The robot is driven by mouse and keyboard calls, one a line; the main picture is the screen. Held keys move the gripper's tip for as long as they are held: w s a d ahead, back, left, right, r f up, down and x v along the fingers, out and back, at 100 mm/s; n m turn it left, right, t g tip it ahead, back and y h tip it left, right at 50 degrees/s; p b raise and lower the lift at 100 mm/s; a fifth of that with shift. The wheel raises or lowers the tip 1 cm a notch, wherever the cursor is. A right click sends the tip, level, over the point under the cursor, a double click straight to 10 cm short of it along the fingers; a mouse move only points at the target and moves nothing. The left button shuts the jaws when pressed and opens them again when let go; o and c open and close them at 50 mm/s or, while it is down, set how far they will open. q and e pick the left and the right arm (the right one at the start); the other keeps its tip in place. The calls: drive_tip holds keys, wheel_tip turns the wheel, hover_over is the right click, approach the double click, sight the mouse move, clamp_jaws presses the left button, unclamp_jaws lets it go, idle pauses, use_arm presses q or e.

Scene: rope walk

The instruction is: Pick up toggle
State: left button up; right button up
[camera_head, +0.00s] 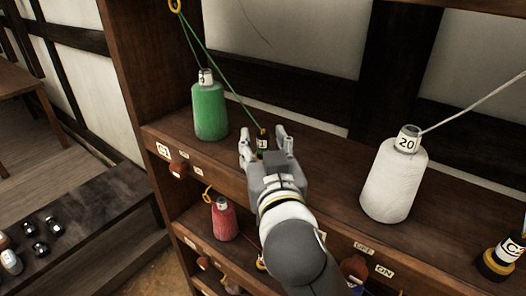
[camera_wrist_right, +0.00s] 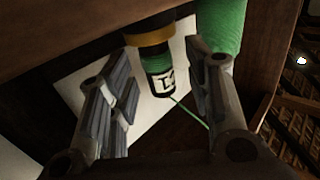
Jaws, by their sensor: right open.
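A small dark toggle (camera_head: 262,142) with a white label and a green band stands on the upper shelf, at the end of a green cord. In the right wrist view the toggle (camera_wrist_right: 161,80) shows a gold-brown ring, the green band and the label. My right gripper (camera_head: 265,138) is open, with one finger on each side of the toggle. In the right wrist view there is a gap between the toggle and each finger of the gripper (camera_wrist_right: 166,88). Whether a finger touches it cannot be told in the head view. My left gripper is not in view.
A green spool (camera_head: 209,112) stands left of the gripper, and a white spool (camera_head: 393,186) marked 20 stands to the right. Another labelled toggle (camera_head: 499,262) is at the far right. A red spool (camera_head: 225,222) sits on the shelf below. The green cord (camera_head: 222,78) runs up left.

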drive_tip(key=shift+w+a, duration=0.1)
drive_tip(key=shift+w, duration=0.55)
clamp_jaws()
